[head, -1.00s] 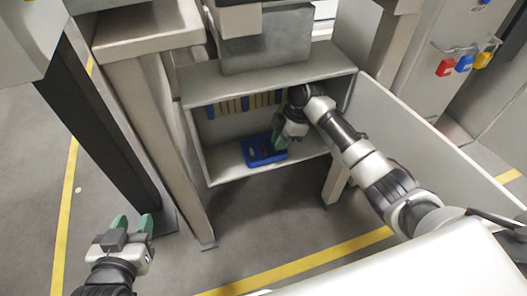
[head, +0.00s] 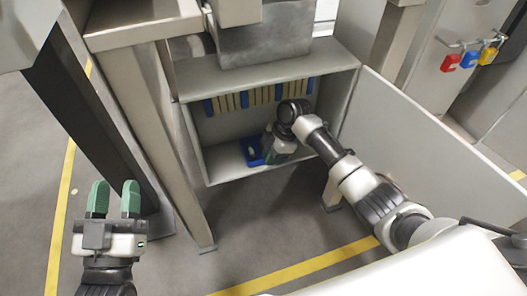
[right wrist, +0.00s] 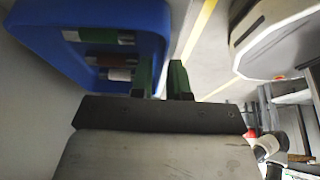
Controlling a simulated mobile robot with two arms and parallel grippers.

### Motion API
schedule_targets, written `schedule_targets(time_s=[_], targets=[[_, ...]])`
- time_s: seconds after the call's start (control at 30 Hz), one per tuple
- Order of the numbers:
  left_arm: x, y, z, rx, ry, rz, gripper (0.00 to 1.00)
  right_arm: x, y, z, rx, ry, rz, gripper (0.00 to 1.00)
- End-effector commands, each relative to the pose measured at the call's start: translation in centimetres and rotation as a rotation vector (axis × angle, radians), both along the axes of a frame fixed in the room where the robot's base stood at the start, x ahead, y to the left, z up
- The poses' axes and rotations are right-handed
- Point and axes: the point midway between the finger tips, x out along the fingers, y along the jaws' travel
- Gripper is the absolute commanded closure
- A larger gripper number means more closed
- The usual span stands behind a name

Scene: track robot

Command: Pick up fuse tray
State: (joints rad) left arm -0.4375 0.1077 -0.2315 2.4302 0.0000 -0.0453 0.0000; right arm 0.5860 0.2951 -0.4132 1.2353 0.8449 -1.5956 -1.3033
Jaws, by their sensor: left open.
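The fuse tray (head: 251,150) is a shallow blue tray on the floor of the open cabinet in the head view. In the right wrist view the tray (right wrist: 152,22) fills the upper left, with several cylindrical fuses (right wrist: 105,37) inside. My right gripper (head: 270,150) is at the tray's right side and hides part of it. Its green fingers (right wrist: 162,75) stand at the tray's near right edge; whether they press on the wall is unclear. My left gripper (head: 113,187) is open and empty, low at the left, away from the tray.
The cabinet (head: 225,168) has side walls, a top and a row of tan and blue parts (head: 262,97) at its back. A post (head: 160,150) stands left of it. An open door panel (head: 420,135) extends right. Coloured padlocks (head: 465,60) hang at the upper right.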

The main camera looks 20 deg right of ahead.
Motion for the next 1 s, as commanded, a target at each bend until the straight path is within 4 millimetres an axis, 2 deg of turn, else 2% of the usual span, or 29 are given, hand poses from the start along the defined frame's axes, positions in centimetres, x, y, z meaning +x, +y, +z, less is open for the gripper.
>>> schedule_targets(time_s=[0.3, 0.43, 1.0], targets=[[-0.12, -0.04, 0.38, -0.008, -0.028, -0.001, 0.57, 0.00, 0.10, -0.23, 0.000, 0.000, 0.000, 0.84], [-0.12, -0.03, 0.36, -0.008, -0.027, -0.001, 0.57, 0.00, 0.09, -0.22, 0.000, 0.000, 0.000, 1.00], [0.09, 0.01, -0.06, 0.004, 0.018, 0.001, 0.57, -0.08, 0.08, 0.14, 0.000, -0.001, 0.001, 1.00]])
